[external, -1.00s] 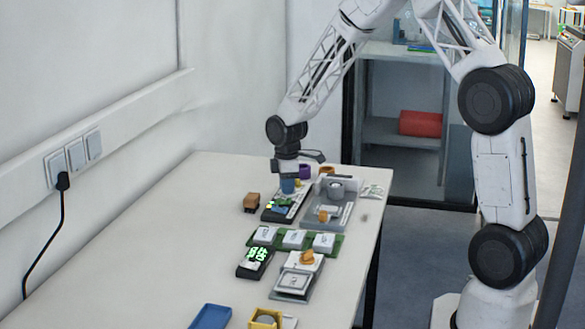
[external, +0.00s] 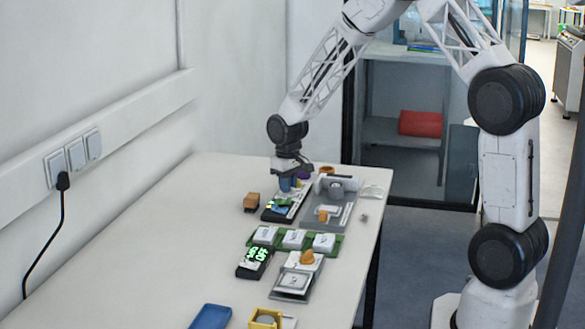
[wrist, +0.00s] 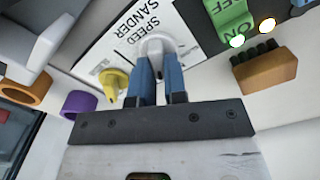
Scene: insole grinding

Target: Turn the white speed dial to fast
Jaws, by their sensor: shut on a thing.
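The white speed dial (wrist: 157,44) sits on the white panel (wrist: 108,45) marked SPEED and SANDER in the wrist view. My gripper (wrist: 157,72) has its blue fingers shut on the dial from its near side. The dial's lower part is hidden between the fingers, and I cannot read which setting it points to. In the external view my gripper (external: 287,184) is down at the dark control box (external: 272,215) at the far end of the table, and it hides the dial.
A yellow knob (wrist: 115,80) is close left of the fingers. A green OFF/ON switch (wrist: 232,20) with lit lamps and a brown brush (wrist: 265,70) are at right. A purple ring (wrist: 78,104) and an orange ring (wrist: 25,85) lie left. The table's left side is clear.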

